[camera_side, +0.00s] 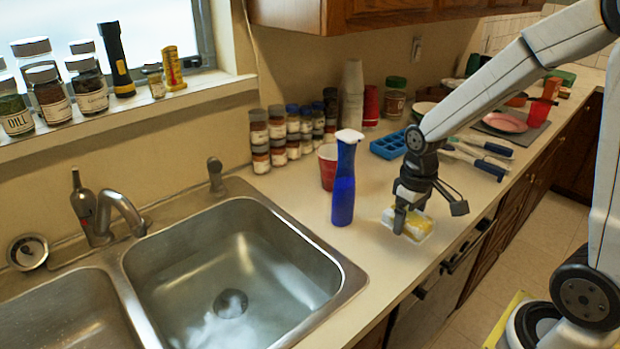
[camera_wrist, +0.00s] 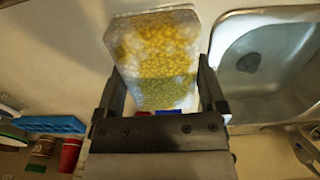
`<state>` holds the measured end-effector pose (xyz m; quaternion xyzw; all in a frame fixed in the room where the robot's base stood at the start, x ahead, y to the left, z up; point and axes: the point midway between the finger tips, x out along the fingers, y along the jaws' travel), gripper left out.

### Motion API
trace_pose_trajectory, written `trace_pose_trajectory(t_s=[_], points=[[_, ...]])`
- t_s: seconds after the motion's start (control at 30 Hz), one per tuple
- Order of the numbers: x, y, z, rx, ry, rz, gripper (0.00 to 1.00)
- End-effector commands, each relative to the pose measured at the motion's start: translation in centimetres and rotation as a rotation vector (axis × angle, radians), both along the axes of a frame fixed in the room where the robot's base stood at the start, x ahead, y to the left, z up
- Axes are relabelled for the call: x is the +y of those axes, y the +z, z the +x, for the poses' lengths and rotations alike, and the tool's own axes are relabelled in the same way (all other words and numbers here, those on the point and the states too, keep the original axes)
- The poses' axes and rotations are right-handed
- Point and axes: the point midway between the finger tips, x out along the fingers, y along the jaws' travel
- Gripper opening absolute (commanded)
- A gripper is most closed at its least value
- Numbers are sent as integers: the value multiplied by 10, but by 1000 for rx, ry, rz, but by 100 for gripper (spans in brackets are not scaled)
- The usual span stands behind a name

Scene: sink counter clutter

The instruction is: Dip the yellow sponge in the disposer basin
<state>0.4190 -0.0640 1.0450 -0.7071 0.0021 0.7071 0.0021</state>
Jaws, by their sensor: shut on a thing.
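The yellow sponge (camera_side: 417,224) is a speckled yellow block with pale white edges, at the counter's front right of the sink. My gripper (camera_side: 404,215) is above it, with its fingers shut on the block. In the wrist view the sponge (camera_wrist: 155,55) lies between the two fingers of my gripper (camera_wrist: 158,78). Whether its underside touches the counter is unclear. The right basin (camera_side: 180,262) is steel with a dark round drain; it also shows in the wrist view (camera_wrist: 285,85). The left basin (camera_side: 60,315) is partly cut off. Neither basin is marked as the disposer one.
A blue bottle with a white top (camera_side: 343,190) stands between the sponge and the right basin. A red cup (camera_side: 327,166) and several spice jars (camera_side: 277,125) stand behind. A blue tray (camera_side: 388,145) and tools lie farther right. The faucet (camera_side: 124,210) rises behind the basins.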

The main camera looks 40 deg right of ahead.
Motion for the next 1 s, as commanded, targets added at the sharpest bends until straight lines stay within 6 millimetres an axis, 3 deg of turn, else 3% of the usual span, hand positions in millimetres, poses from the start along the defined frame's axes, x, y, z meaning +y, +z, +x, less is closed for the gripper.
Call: trace_pose_trajectory(t_s=[0.27,0.43,0.67,1.0], points=[[2,0,5,0,9,0,43],[9,0,21,2,45,0,43],[34,-3,64,2,138,0,43],[98,-14,134,1,315,0,43]])
